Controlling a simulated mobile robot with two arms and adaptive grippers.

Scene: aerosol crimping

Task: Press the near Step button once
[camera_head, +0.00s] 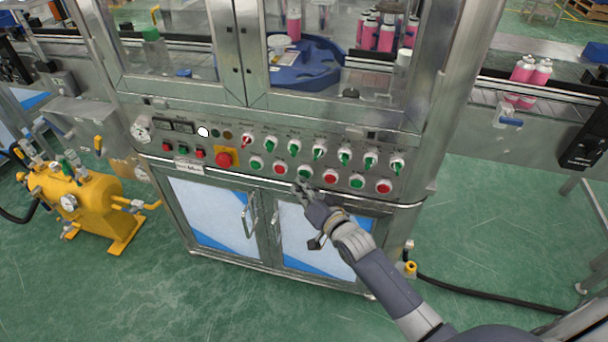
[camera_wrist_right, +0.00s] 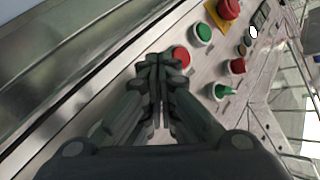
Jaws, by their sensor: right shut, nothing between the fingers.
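The control panel (camera_head: 215,150) on the machine front has a lower row of green and red round buttons; their labels are too small to read, so I cannot tell which is the near Step button. My right gripper (camera_head: 300,188) is shut and empty, its fingertips just below the green button (camera_head: 304,172) in the middle of that row. In the right wrist view the closed fingertips (camera_wrist_right: 160,62) point at the panel beside a red button (camera_wrist_right: 181,57), with a green button (camera_wrist_right: 202,33) beyond; the fingers hide the panel behind them. I cannot tell whether they touch it. My left gripper is out of view.
A red emergency stop (camera_head: 224,160) stands out left of the row. Green selector switches (camera_head: 345,156) sit above the buttons. A metal ledge and cabinet doors with a handle (camera_head: 249,215) lie below. A yellow tank (camera_head: 88,208) stands on the floor at left.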

